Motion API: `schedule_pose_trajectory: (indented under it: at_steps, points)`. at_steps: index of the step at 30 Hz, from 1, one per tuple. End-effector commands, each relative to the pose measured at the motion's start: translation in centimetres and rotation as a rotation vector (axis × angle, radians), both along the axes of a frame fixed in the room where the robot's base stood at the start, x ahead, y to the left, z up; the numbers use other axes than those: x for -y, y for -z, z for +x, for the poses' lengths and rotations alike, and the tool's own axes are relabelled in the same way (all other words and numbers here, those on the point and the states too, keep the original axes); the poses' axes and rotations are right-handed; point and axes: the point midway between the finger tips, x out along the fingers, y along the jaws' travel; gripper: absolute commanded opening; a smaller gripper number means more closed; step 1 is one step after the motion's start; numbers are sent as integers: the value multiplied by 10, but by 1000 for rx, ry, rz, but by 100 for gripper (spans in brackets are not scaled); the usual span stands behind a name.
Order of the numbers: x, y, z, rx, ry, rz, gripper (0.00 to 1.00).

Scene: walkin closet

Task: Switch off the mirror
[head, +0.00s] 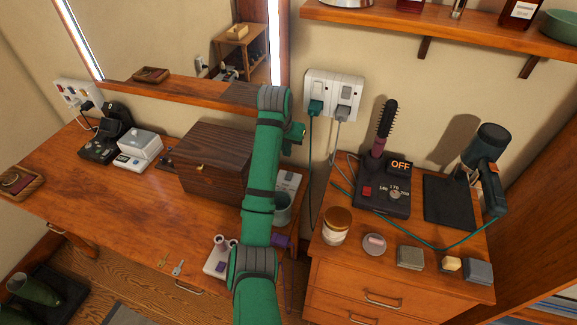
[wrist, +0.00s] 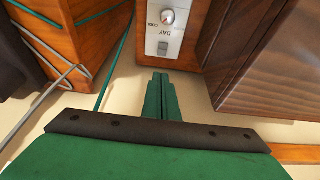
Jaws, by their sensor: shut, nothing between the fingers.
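The mirror (head: 170,40) hangs on the back wall, with bright light strips (head: 82,38) glowing along its sides. A pale control panel (wrist: 165,15) with a round dial (wrist: 168,16), the word "DAY" and a small grey switch (wrist: 163,47) shows ahead of the fingertips in the wrist view. A pale panel (head: 288,180) is partly hidden behind my arm in the head view, right of the dark box. My gripper (wrist: 160,78) is shut and empty, its tips just short of the panel's edge in the picture; contact cannot be told. In the head view the fingers are mostly hidden.
The dark wooden box (head: 215,160) stands close beside the panel. A wall outlet (head: 335,92) with two plugged cords is to the right. A hairbrush (head: 386,125), a dryer (head: 487,155) and jars crowd the drawer unit (head: 370,285).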

Motion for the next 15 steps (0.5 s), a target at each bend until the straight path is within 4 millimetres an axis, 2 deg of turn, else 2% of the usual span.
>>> schedule_pose_trajectory:
  at_steps: [8,11,15]
  points:
    - [-3,1,0,0,-2,0,0]
    - [-1,8,2,0,-1,0,0]
    - [1,26,8,-3,-1,1,0]
